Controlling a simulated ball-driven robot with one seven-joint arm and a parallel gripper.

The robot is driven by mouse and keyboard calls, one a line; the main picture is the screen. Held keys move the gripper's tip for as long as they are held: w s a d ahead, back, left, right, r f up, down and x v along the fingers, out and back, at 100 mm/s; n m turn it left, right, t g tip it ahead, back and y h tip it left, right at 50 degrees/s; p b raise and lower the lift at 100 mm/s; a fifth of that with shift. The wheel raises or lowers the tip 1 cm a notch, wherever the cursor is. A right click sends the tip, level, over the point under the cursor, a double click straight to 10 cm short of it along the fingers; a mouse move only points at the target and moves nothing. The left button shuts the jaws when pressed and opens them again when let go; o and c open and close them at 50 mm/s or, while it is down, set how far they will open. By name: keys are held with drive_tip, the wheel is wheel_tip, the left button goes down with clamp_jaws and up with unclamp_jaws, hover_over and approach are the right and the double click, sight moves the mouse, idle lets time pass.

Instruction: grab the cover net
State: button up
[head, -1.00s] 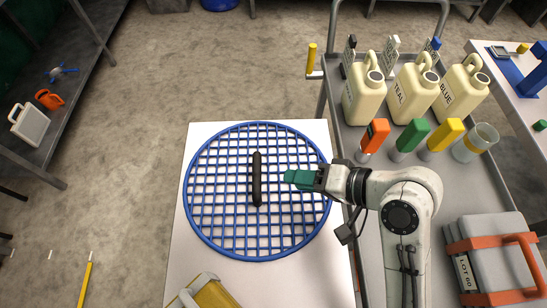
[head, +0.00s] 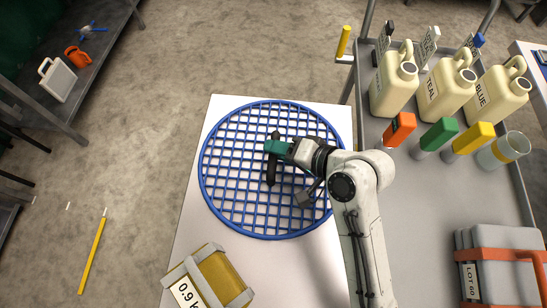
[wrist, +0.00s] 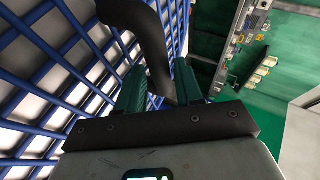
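The cover net (head: 228,200) is a round blue lattice with a thick rim, lying flat on a white tabletop. Its black bar handle (head: 271,172) runs across the middle. My gripper (head: 272,147), with green fingers, is at the upper part of the handle. In the wrist view my gripper (wrist: 160,82) has one finger on each side of the dark handle (wrist: 155,45), with the fingers apart. The handle passes between them, and slim gaps seem to show. The blue lattice (wrist: 60,70) fills the left of that view.
A yellow box (head: 222,277) with a label stands at the table's front. At right, a grey cart (head: 420,190) holds cream jugs (head: 446,88), coloured blocks (head: 438,135), a glass beaker (head: 503,150) and a grey and orange case (head: 500,262). A dark shelf (head: 88,62) stands far left.

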drive_tip(key=shift+w+a+f, duration=0.1)
drive_tip(key=shift+a, duration=0.05)
clamp_jaws()
idle(0.4)
